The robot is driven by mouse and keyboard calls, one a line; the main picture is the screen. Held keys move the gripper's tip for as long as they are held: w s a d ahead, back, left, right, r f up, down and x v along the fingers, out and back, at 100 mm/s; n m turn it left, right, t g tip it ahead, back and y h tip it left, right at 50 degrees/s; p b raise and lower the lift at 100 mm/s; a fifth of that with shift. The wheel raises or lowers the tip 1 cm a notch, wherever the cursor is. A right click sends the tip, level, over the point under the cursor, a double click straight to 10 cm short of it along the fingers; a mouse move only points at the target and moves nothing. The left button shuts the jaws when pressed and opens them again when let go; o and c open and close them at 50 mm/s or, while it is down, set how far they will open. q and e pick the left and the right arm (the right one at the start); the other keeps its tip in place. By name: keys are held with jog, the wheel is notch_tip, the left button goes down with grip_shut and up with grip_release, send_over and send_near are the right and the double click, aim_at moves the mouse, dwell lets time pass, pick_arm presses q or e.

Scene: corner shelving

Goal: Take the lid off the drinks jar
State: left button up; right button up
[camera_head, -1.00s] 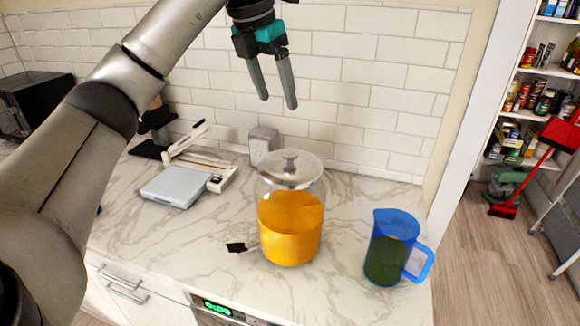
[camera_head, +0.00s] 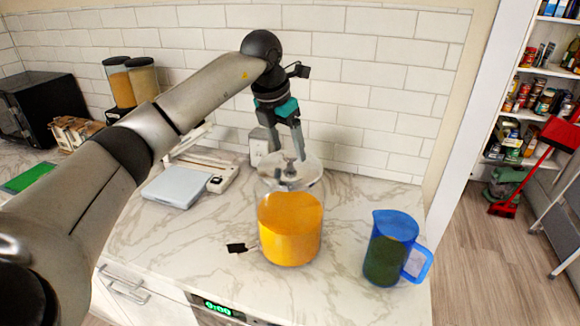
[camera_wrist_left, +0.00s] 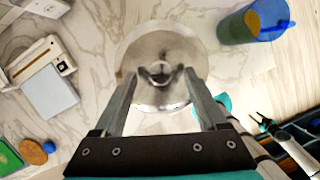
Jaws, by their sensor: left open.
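The drinks jar (camera_head: 290,230) is a clear jar holding orange liquid, with a dark tap at its lower left, upright on the marble counter. Its round metal lid (camera_head: 312,171) with a knob (camera_head: 289,168) sits on top. The lid also shows in the left wrist view (camera_wrist_left: 158,50), with the knob (camera_wrist_left: 160,70) between the finger ends. My left gripper (camera_head: 289,156) is open and points down just above the lid, its fingers on either side of the knob. I cannot tell whether a finger touches the knob.
A blue jug (camera_head: 392,247) with dark contents stands right of the jar near the counter's edge. A kitchen scale (camera_head: 176,186) and a white slicer-like device (camera_head: 215,172) lie to the left. A tiled wall (camera_head: 390,95) rises behind.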

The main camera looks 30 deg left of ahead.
pick_arm(q)
jog(key=shift+w+f, duration=0.15)
jog(key=shift+f, duration=0.55)
grip_shut()
jog(key=shift+r, duration=0.1)
dwell(0.8)
